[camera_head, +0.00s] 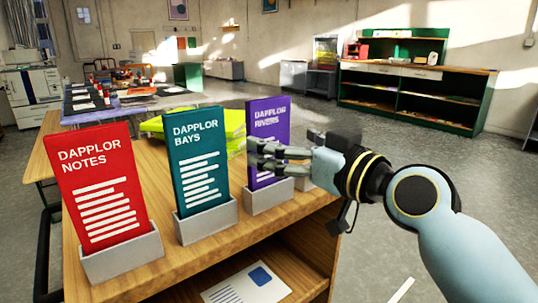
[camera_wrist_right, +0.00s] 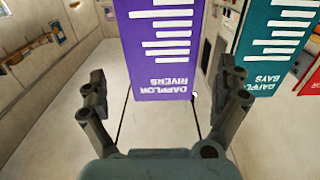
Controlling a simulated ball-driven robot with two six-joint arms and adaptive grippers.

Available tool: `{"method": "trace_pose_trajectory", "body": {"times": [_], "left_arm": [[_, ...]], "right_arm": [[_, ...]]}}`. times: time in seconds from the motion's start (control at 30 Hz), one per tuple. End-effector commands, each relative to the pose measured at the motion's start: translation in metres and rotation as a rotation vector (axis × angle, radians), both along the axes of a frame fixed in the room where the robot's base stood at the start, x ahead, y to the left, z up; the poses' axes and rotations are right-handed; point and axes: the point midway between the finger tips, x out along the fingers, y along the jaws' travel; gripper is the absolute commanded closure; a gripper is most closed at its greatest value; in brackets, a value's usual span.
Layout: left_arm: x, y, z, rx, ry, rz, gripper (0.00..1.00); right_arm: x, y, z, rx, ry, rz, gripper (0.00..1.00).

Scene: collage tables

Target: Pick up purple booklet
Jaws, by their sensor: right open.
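The purple booklet (camera_head: 267,125), titled "Dapplor Rivers", stands upright in a grey holder (camera_head: 270,196) at the right of the row on the wooden shelf unit. My right gripper (camera_head: 262,156) reaches in from the right, its fingers overlapping the booklet's right side in the head view. In the right wrist view the purple booklet (camera_wrist_right: 161,50) appears upside down, ahead of and between the spread fingers of the open right gripper (camera_wrist_right: 164,92). Nothing is held in it. My left gripper is not in view.
A teal booklet (camera_head: 200,150) and a red booklet (camera_head: 100,185) stand in grey holders to the left. A yellow-green object (camera_head: 153,125) lies behind them. A white sheet (camera_head: 246,286) lies on the lower shelf. Open floor (camera_head: 420,175) is to the right.

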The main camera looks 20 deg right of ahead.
Motion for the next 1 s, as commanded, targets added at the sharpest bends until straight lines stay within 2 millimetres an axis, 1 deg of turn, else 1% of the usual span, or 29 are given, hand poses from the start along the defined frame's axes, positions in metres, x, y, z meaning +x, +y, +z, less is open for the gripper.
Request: {"method": "trace_pose_trajectory", "body": {"times": [0.2,0.3,0.57,0.67,0.9,1.0], "left_arm": [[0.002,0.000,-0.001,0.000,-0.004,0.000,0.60],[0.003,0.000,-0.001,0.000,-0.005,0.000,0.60],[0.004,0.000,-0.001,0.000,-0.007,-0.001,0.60],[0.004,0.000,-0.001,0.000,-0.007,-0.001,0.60],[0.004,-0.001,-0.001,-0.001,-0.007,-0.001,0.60],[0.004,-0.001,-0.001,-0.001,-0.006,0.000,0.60]], "right_arm": [[0.032,0.013,-0.003,0.004,-0.001,-0.001,0.00],[0.042,0.016,-0.003,0.001,-0.001,0.000,0.00],[0.044,0.017,-0.004,0.000,0.000,0.000,0.00],[0.044,0.017,-0.004,0.000,0.000,0.000,0.12],[0.044,0.017,-0.004,0.000,0.000,-0.001,0.43],[0.044,0.017,-0.004,0.000,0.000,-0.001,0.54]]}}
